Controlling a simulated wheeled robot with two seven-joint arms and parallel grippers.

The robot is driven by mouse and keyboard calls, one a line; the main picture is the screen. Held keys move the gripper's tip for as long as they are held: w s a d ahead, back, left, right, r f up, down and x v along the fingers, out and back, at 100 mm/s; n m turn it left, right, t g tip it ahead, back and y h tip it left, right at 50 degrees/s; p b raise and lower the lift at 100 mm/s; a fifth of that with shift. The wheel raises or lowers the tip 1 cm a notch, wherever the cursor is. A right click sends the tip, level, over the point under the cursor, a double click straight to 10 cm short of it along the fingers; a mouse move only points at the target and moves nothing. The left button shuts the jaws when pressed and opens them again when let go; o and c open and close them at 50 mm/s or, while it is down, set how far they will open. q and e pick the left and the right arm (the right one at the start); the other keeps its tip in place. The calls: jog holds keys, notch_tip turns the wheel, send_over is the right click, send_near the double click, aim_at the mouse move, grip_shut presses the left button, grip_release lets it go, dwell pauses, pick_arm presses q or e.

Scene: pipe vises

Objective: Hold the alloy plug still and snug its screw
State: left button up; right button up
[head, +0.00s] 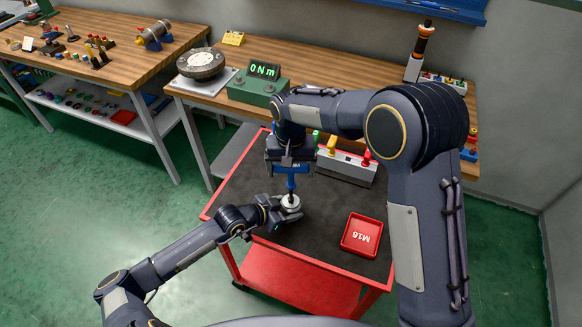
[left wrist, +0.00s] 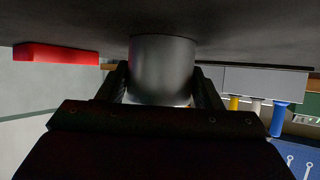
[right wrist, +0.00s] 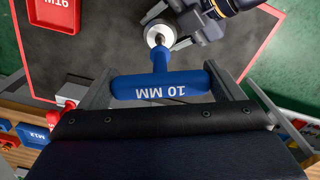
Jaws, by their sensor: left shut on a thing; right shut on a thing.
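The alloy plug (head: 290,203) is a silver round piece standing on the dark top of the red cart. My left gripper (head: 276,208) is shut on its side, and the left wrist view shows the plug's smooth cylinder (left wrist: 162,66) between both fingers. My right gripper (head: 291,165) is above the plug, shut on a blue T-handle key (right wrist: 162,86) marked "10 MM". The key's shaft points down at the plug's top (right wrist: 160,36) in the right wrist view. Whether its tip is seated in the screw cannot be told, and the screw itself is hidden.
A red tray (head: 362,236) marked M16 lies right of the plug. A grey rack (head: 346,168) with coloured handles stands at the cart's back edge. A green box (head: 258,88) on the bench behind displays "0 Nm".

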jog(key=shift+f, duration=0.45)
dwell(0.9)
jog(key=m, duration=0.6)
jog(key=shift+s, duration=0.1)
jog(key=m, duration=0.6)
jog(key=shift+a+f, duration=0.1)
jog(key=m, duration=0.6)
jog(key=m, duration=0.6)
jog(key=shift+a, duration=0.1)
